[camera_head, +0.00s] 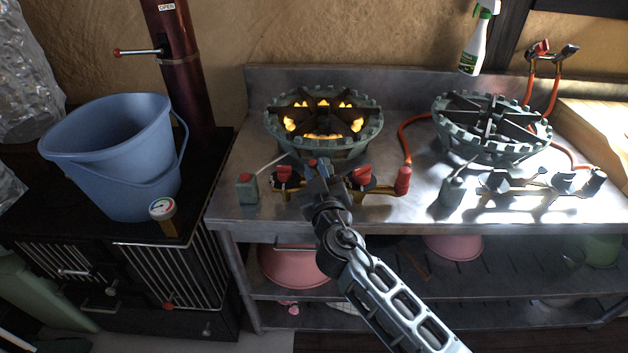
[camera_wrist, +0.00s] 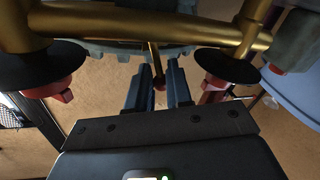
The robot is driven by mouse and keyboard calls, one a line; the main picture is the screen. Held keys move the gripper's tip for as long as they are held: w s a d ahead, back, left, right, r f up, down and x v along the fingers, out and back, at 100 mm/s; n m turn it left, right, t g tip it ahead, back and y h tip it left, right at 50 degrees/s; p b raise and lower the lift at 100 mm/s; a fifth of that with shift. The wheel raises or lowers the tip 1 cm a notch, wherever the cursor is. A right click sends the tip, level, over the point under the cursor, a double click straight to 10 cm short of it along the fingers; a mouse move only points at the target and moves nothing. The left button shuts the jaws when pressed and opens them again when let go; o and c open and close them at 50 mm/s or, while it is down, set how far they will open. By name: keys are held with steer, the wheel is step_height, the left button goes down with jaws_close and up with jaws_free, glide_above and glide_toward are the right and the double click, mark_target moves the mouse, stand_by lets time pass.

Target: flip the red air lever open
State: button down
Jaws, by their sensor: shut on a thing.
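My gripper (camera_head: 318,178) is at the valve pipe in front of the left burner, between two red knobs (camera_head: 286,176) (camera_head: 361,177). A small red-tipped lever (camera_head: 312,162) shows at its fingertips. In the wrist view, my gripper (camera_wrist: 159,80) has this lever's thin brass stem and red tip (camera_wrist: 158,84) between its two fingers. The fingers are shut on it. The brass pipe (camera_wrist: 150,27) crosses above the fingers, with a red knob on each side (camera_wrist: 48,90) (camera_wrist: 213,88). The lever's base is partly hidden by my gripper in the head view.
The left burner (camera_head: 325,140) shows orange flames. A second, unlit burner (camera_head: 492,138) stands right on the metal counter (camera_head: 400,208). A blue bucket (camera_head: 112,150) sits on the black stove at left. A red-tipped lever (camera_head: 135,52) by an OPEN label is on the flue pipe.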

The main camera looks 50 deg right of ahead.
steer(key=m+b, duration=0.2)
steer(key=b, duration=0.3)
steer(key=s+d+m+h+b, duration=0.1)
steer(key=m+b, duration=0.1)
steer(key=b, duration=0.3)
steer(key=s+f+m+b, duration=0.1)
steer(key=m+b, duration=0.1)
steer(key=b, duration=0.3)
steer(key=shift+s+d+m+t+h, duration=0.15)
steer(key=shift+d+m+t+h, duration=0.15)
steer(key=shift+d, duration=0.05)
steer(key=m+b, duration=0.2)
steer(key=b, duration=0.1)
steer(key=m+b, duration=0.1)
steer(key=b, duration=0.1)
steer(key=shift+s+d+r+h, duration=0.15)
steer(key=shift+s+d+h, duration=0.15)
steer(key=shift+s, duration=0.1)
steer(key=shift+r+b, duration=0.1)
steer(key=shift+b, duration=0.2)
steer(key=c, duration=1.3)
jaws_free()
steer(key=shift+d, duration=0.1)
steer(key=shift+r+p, duration=0.15)
steer(key=shift+p, duration=0.2)
